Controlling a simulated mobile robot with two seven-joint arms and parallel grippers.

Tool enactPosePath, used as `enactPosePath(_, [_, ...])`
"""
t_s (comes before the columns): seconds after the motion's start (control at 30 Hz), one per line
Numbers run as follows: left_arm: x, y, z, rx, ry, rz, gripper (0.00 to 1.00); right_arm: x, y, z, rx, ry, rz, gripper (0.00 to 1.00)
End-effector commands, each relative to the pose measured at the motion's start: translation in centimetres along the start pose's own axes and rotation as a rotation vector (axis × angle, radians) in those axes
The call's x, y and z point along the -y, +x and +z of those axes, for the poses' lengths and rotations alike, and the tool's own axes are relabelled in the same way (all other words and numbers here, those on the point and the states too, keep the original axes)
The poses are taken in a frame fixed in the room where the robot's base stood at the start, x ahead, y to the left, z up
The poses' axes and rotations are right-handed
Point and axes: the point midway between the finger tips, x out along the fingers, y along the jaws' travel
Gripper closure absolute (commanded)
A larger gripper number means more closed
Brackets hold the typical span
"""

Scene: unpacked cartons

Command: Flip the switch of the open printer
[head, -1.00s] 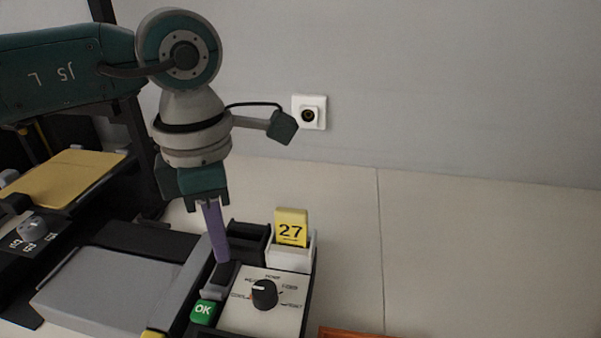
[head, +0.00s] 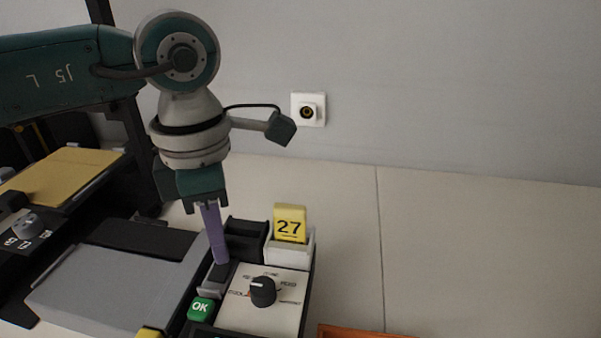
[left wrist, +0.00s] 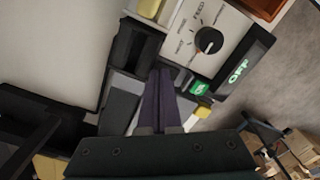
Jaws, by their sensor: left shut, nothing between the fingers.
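The printer (head: 120,290) is a grey machine at the lower left of the head view. Its right side carries a cream dial panel (head: 240,316), a black knob (head: 263,291) and a green OK button (head: 201,309). Beside the panel, above OK, is a dark switch (head: 222,275) in a grey frame, partly hidden by my fingers. My left gripper (head: 221,262) points down with its purple fingers shut and empty, tips at the switch; I cannot tell if they touch. In the left wrist view a display (left wrist: 239,71) reads OFF in green. My right gripper is not in view.
A yellow card marked 27 (head: 290,224) stands in a white holder (head: 291,255) behind the panel, next to a black slot (head: 245,240). Another machine with a yellow plate (head: 62,174) stands at left. An orange edge (head: 350,331) shows at front.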

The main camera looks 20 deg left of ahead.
Motion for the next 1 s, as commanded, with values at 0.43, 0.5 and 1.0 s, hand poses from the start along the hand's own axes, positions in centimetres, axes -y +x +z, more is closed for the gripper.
enactPosePath(0.43, [0.0, 0.8, 0.0, 0.000, -0.001, 0.000, 1.00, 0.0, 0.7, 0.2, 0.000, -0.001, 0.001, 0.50])
enactPosePath(0.5, [0.0, 0.8, 0.0, 0.000, 0.000, 0.000, 1.00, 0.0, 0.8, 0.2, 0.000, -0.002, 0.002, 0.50])
enactPosePath(1.0, [0.0, -1.1, 0.0, 0.000, 0.000, 0.001, 1.00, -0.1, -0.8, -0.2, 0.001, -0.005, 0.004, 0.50])
